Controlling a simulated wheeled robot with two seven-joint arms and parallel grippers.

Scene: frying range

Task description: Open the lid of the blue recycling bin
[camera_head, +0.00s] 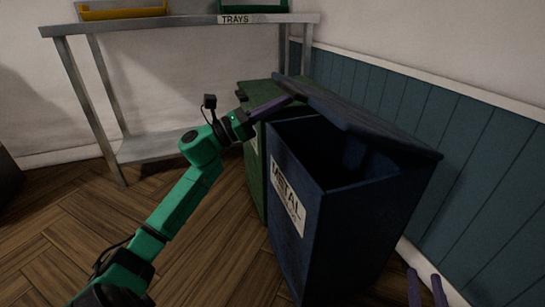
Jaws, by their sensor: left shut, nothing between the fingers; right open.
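The blue recycling bin (345,235) has a white label reading METAL on its front. Its lid (355,110) is raised and tilted, with a wide gap showing the dark inside. My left gripper (283,101) is shut and empty at the lid's left end. Its purple fingers reach close to the lid's edge; I cannot tell whether they touch it. My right gripper (428,288) is open, with only its two purple fingertips showing at the bottom right, to the right of the bin.
A green bin (254,180) stands directly left of the blue bin, partly hidden by my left arm. A metal shelf (180,22) labelled TRAYS holds a yellow tray (122,12) and a green tray (252,7). Blue wall panelling runs close along the right. Wooden floor is clear at the left.

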